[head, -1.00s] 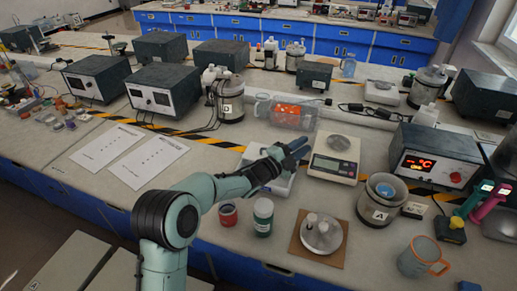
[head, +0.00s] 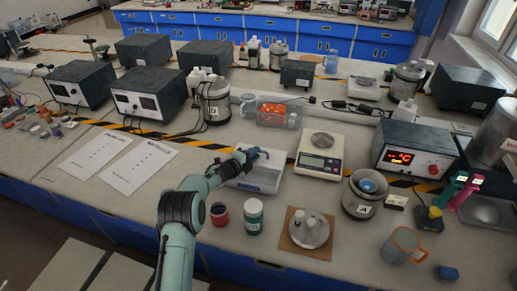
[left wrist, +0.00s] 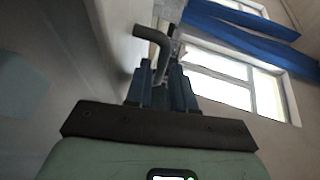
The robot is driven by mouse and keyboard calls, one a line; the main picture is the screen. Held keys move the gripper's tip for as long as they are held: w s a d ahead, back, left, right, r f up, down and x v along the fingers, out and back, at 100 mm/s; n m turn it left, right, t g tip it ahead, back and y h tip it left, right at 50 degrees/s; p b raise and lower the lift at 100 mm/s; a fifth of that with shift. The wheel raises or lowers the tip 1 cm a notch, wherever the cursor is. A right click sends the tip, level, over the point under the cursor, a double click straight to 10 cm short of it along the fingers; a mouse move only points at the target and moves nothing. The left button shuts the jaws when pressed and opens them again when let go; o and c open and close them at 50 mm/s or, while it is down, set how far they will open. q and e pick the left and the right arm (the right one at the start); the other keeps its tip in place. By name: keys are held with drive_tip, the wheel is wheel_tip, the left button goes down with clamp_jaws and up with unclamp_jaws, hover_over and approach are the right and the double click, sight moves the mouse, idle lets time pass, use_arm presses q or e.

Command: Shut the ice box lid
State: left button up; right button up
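A shallow white box (head: 268,180), which looks like the ice box, stands on the bench near the middle of the head view; I cannot make out its lid for sure. My left gripper (head: 247,156) is at the back left part of this box and hides some of it. In the left wrist view the left gripper's two dark fingers (left wrist: 162,84) are close together, with a bent grey bar (left wrist: 155,40) rising at their tips. I cannot tell whether they grip it. My right gripper is not in view.
A balance (head: 320,155) stands just right of the box, and a clear bin with orange contents (head: 278,114) behind it. A red jar (head: 219,214) and a green jar (head: 253,216) stand in front. Two paper sheets (head: 140,165) lie to the left.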

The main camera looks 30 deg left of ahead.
use_arm(q)
drive_tip(key=shift+p+x, duration=0.5)
drive_tip(key=shift+x, duration=1.1)
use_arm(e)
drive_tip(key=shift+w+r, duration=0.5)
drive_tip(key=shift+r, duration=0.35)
